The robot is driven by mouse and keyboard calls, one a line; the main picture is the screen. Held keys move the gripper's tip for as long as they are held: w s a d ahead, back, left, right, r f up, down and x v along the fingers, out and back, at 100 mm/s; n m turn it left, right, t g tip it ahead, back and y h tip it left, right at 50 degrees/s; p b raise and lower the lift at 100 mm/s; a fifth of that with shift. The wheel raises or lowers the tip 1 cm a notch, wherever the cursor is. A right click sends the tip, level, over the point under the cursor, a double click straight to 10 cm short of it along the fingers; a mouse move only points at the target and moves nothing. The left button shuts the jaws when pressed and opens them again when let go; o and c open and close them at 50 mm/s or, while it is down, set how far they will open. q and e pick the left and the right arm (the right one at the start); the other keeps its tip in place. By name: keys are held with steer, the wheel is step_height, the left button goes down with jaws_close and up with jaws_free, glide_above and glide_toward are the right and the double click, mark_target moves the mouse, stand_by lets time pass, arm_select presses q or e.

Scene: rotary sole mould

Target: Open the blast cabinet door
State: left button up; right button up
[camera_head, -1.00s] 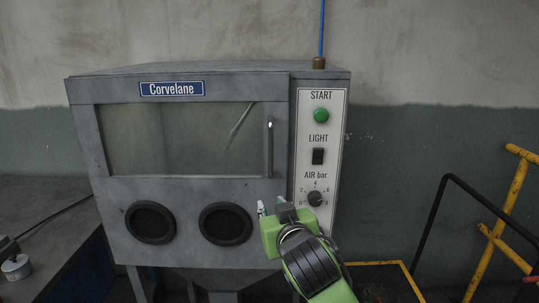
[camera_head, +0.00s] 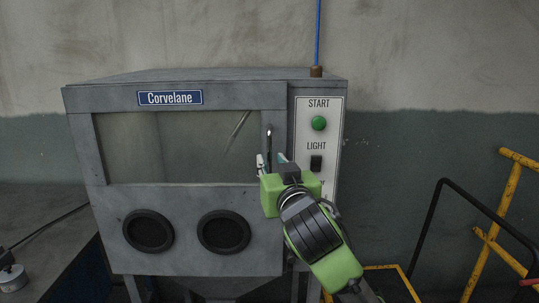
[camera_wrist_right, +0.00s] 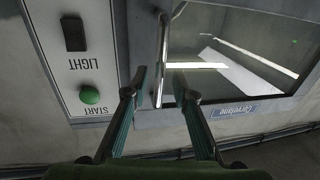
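The grey blast cabinet (camera_head: 185,189) stands against the wall, and its door with a wide window (camera_head: 170,148) looks shut. The vertical metal door handle (camera_head: 269,137) is at the right of the window; its lower end is hidden behind my right gripper (camera_head: 272,161). The right gripper is open at the handle's lower part. In the right wrist view the handle (camera_wrist_right: 161,58) appears between the two spread fingers of the gripper (camera_wrist_right: 160,85), with gaps on both sides. I cannot tell whether the fingers reach around it in depth. My left gripper is not in view.
A control panel (camera_head: 333,132) with a green START button (camera_head: 319,123) and a LIGHT switch (camera_head: 316,163) is just right of the handle. Two round glove ports (camera_head: 223,232) are below the window. Yellow railing (camera_head: 505,205) stands at the right.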

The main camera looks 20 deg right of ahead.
mark_target(270, 159)
steer(key=shift+w+d, duration=0.15)
steer(key=shift+w, duration=1.35)
jaws_close()
steer(key=shift+f, duration=0.1)
